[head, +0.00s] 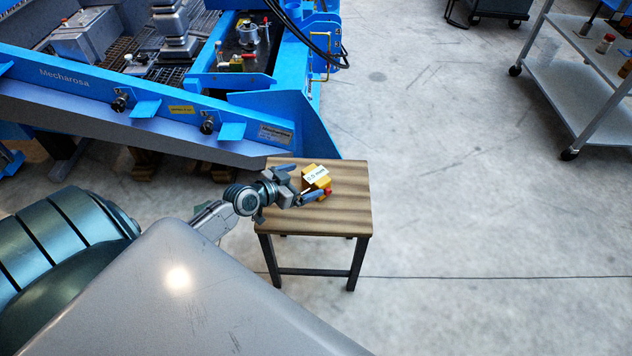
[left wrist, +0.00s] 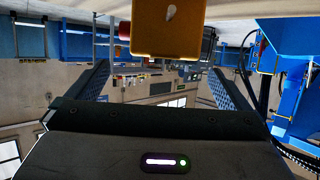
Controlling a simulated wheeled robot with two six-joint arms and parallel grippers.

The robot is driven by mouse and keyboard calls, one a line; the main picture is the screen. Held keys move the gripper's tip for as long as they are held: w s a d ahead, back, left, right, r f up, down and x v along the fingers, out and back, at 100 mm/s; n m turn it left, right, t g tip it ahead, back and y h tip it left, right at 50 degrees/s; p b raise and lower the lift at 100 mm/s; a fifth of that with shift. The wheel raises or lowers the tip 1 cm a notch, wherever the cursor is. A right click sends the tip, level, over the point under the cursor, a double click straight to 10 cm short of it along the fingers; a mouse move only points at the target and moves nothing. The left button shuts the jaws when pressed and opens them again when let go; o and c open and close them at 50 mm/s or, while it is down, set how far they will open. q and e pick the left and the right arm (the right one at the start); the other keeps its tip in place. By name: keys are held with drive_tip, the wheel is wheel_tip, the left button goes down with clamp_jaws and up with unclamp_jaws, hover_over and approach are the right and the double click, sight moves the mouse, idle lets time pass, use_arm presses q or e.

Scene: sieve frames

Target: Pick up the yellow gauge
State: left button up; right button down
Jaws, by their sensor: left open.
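The yellow gauge (head: 318,179) sits on a small wooden-topped table (head: 345,213) in the head view. It carries a white label with dark text, and a small red part shows at its right side. My left gripper (head: 298,184) is open beside the gauge, its two fingers pointing toward it, one on the far side and one on the near side. In the left wrist view the gauge (left wrist: 168,30) shows at the top centre, ahead of the open fingers (left wrist: 152,88). Whether the fingers touch it I cannot tell. My right gripper is not in view.
A large blue machine (head: 160,105) stands at the left and reaches the table's far left corner. Another red-topped item (head: 241,62) sits on the machine. A grey cart (head: 585,90) stands at the far right. The floor right of the table is clear.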

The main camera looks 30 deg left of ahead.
sight(315, 175)
use_arm(q)
drive_tip(key=x, duration=0.8)
drive_tip(key=shift+a+f, duration=0.15)
drive_tip(key=shift+a, duration=0.15)
drive_tip(key=shift+w+f, duration=0.1)
drive_tip(key=shift+w, duration=0.15)
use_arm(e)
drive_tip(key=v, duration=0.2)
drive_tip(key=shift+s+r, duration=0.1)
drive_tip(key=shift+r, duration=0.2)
use_arm(q)
drive_tip(key=shift+c, duration=0.4)
drive_tip(key=c, duration=1.1)
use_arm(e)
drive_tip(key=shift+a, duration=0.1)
use_arm(q)
drive_tip(key=shift+r, duration=0.2)
